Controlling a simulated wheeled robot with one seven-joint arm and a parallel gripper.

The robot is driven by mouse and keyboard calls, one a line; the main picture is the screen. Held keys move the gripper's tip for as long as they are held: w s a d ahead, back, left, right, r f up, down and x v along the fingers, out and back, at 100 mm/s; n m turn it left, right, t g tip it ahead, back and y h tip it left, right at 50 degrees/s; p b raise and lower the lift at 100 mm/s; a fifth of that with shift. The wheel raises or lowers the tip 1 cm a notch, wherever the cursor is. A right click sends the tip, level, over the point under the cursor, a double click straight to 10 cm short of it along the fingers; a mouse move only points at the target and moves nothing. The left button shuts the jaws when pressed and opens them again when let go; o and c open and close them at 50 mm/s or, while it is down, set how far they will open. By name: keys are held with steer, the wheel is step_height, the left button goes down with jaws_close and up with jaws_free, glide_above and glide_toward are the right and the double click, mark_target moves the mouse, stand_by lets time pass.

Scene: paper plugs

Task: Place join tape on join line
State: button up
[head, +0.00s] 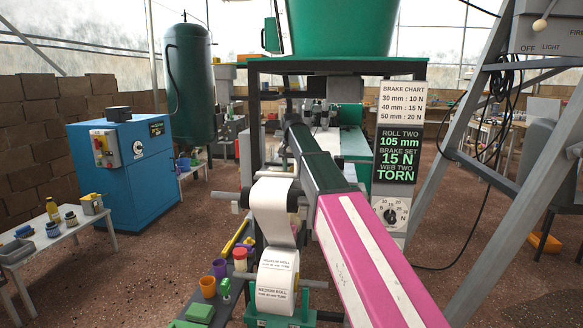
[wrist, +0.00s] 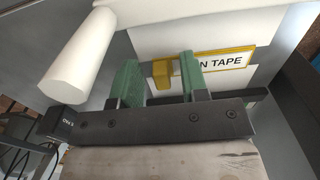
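In the wrist view my gripper (wrist: 158,78) has two green fingers set apart. A small yellow piece (wrist: 162,72), probably the join tape, shows between them. A gap shows beside the left finger; whether the right finger touches it I cannot tell. A yellow-edged sign (wrist: 228,60) reads "N TAPE", its left part hidden by the right finger. In the head view my arm hides the gripper. A white paper web (head: 272,210) hangs over a roller above a paper roll (head: 277,284) marked "MEDIUM ROLL". I cannot make out a join line.
A white cylinder (wrist: 80,58) stands close to the left of my gripper. A display (head: 396,155) reads "ROLL TWO 105 mm, BRAKE SET 15 N, WEB TWO TORN", above a dial (head: 390,214). Cups (head: 208,287) stand left of the roll. A blue cabinet (head: 135,170) stands farther left.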

steer(key=shift+r, duration=0.1)
step_height(320, 180, up, 12)
stand_by(0.6)
